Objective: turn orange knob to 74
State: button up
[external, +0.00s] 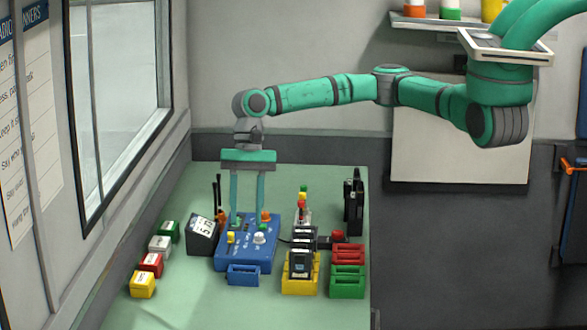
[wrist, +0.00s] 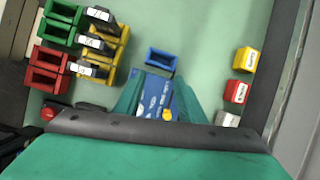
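The blue control panel (external: 245,254) stands on the green table and carries several knobs. The orange knob (external: 266,216) is at its back right. A yellow knob (external: 231,238) and a white knob (external: 259,238) are nearer the front. My gripper (external: 248,214) points down over the back of the panel with its two green fingers apart and nothing visible between them. The right finger ends close to the orange knob; I cannot tell whether they touch. In the wrist view, my gripper (wrist: 158,98) flanks the panel (wrist: 150,97) and the yellow knob (wrist: 168,114); the orange knob is hidden there.
A dark display (external: 204,228) stands left of the panel, its digits too small to read surely. A blue bin (external: 243,275) is in front. Yellow bins (external: 300,284), red and green bins and a black radio (external: 353,203) stand right. Several labelled boxes (external: 151,264) line the left.

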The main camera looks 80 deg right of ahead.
aim_at(265, 212)
jog(key=s+d+r+h, duration=0.1)
jog(key=d+r+h, duration=0.1)
jog(key=d, duration=0.7)
jog(key=s+d+r+h, duration=0.1)
jog(key=d+h, duration=0.2)
jog(key=d, duration=0.7)
notch_tip(265, 212, down, 10)
jog(key=shift+d+f, duration=0.1)
jog(key=shift+f, duration=0.05)
grip_shut()
